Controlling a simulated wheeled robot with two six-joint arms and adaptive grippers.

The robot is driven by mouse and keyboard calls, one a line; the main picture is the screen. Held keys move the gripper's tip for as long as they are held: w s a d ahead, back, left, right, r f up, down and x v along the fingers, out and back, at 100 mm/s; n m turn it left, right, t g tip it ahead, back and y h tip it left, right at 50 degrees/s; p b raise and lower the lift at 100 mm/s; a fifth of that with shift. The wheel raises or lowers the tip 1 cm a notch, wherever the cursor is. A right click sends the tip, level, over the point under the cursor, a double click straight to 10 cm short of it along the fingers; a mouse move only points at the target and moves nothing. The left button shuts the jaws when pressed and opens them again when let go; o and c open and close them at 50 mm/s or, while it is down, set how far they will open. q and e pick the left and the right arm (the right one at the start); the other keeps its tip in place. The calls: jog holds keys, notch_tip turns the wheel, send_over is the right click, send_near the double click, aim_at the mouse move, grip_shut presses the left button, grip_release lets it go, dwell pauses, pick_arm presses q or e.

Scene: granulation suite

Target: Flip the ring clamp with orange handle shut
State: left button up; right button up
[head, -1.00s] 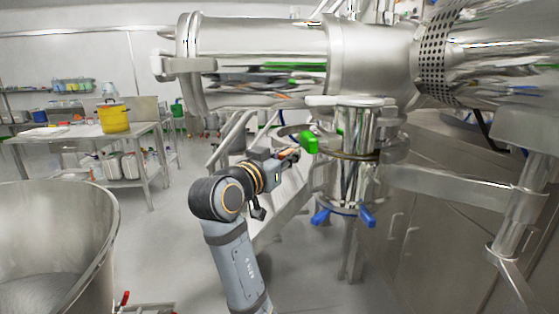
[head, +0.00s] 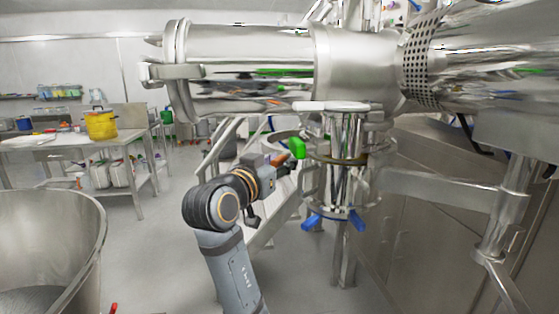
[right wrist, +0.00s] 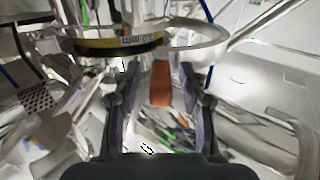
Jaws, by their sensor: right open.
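The ring clamp's orange handle (right wrist: 161,84) shows in the right wrist view, between the two fingers of my right gripper (right wrist: 157,72). The fingers are open, with a gap on each side of the handle. The clamp's metal band (right wrist: 196,36) curves out beside a yellow seam, so it looks swung open. In the head view my right gripper (head: 284,160) is left of the steel outlet, and only a small bit of orange (head: 279,158) shows at it. My left gripper is not in view.
A green handle (head: 297,148) is just beyond my right gripper. Blue handles (head: 312,222) sit at the bottom of the steel outlet (head: 342,180). A big horizontal vessel (head: 255,65) hangs above. A steel bin (head: 50,245) stands at lower left, with clear floor beside it.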

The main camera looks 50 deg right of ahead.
notch_tip(320, 180, up, 10)
jog(key=shift+r, duration=0.1)
jog(key=shift+c, duration=0.6)
